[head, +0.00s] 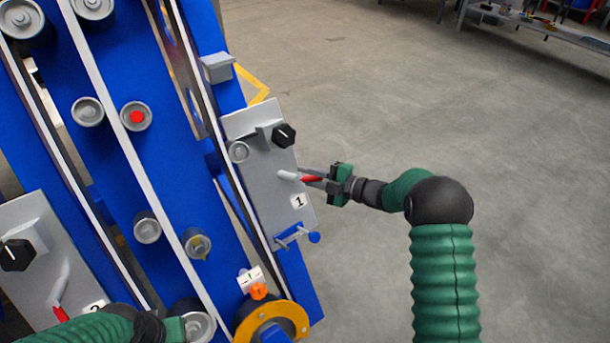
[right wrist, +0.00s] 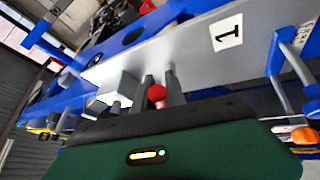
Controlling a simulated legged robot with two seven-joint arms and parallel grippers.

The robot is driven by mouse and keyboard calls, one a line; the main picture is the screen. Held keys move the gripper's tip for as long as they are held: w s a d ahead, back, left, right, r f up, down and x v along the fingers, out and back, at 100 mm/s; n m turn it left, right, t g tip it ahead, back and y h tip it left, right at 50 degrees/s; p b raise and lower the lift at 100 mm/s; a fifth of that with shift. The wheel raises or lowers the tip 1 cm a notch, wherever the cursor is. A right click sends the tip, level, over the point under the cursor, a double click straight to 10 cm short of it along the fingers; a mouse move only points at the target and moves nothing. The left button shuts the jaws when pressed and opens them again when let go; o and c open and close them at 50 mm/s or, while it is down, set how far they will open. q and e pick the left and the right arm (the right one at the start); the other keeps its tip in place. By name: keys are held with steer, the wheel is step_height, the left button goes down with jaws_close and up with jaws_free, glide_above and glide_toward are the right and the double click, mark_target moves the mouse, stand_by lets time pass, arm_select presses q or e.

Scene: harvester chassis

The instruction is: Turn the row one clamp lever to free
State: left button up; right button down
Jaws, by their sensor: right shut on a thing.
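The row one clamp lever (head: 288,175) is a light grey arm with a red grip on the grey panel labelled 1 (head: 262,200). It points right, toward my right gripper (head: 316,179). My right gripper is shut on its red end, coming from the right of the panel. In the right wrist view the red tip of the lever (right wrist: 156,93) shows between the two dark fingers (right wrist: 158,90). My left gripper (head: 170,329) is partly in view at the bottom left, near a roller; its fingers do not show clearly.
A black knob (head: 284,135) sits above the lever, and a blue-ended T-handle (head: 298,237) below it. A second panel (head: 30,255) with its own red-tipped lever (head: 59,300) is at lower left. Blue rails with rollers fill the left. Open floor (head: 400,90) lies right.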

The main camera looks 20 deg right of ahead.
steer(key=shift+a+f, duration=0.1)
steer(key=c, duration=1.4)
jaws_free()
steer(key=shift+o, duration=0.2)
steer(key=p+v, duration=0.6)
steer(key=v, duration=1.1)
steer(key=shift+f, duration=0.1)
